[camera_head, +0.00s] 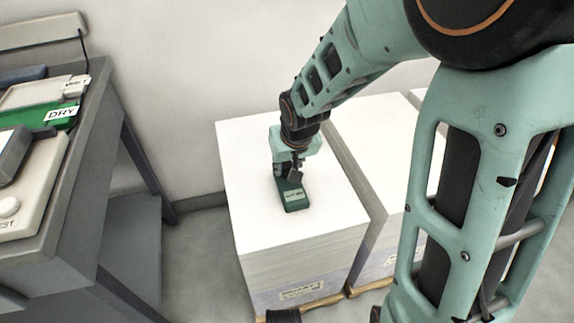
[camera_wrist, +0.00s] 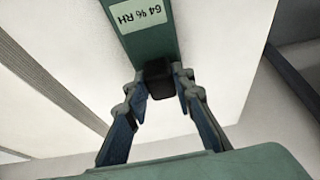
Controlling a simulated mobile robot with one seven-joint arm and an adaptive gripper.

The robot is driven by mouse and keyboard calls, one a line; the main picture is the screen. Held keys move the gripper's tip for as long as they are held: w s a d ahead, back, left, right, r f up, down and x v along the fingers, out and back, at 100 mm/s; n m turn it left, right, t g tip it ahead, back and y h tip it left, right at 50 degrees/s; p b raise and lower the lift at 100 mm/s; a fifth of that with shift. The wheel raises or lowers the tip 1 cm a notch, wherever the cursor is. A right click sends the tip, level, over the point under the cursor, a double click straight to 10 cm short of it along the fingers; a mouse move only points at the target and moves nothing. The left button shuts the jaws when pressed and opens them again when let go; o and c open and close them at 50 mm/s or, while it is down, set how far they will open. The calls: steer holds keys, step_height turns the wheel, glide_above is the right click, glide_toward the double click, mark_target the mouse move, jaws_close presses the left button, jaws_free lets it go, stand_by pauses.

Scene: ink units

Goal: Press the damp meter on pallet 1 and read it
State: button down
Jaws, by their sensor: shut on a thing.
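The damp meter (camera_head: 293,196) is a green block lying flat on top of the near white paper stack (camera_head: 250,215). Its pale display faces up and, in the wrist view, the meter (camera_wrist: 150,42) reads 64 % RH, upside down in the picture. My gripper (camera_head: 290,176) is at the meter's far end. In the wrist view, my gripper's fingers (camera_wrist: 160,82) are shut on a dark block at that end of the meter. The stack's front label is too small to read surely.
A second white stack (camera_head: 385,150) stands close on the right. Open floor (camera_head: 195,250) lies between bench and stack.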

step_height(320, 180, up, 7)
steer(key=p, duration=0.5)
steer(key=shift+p, duration=0.4)
steer(key=shift+d, duration=0.15)
stand_by(1.2)
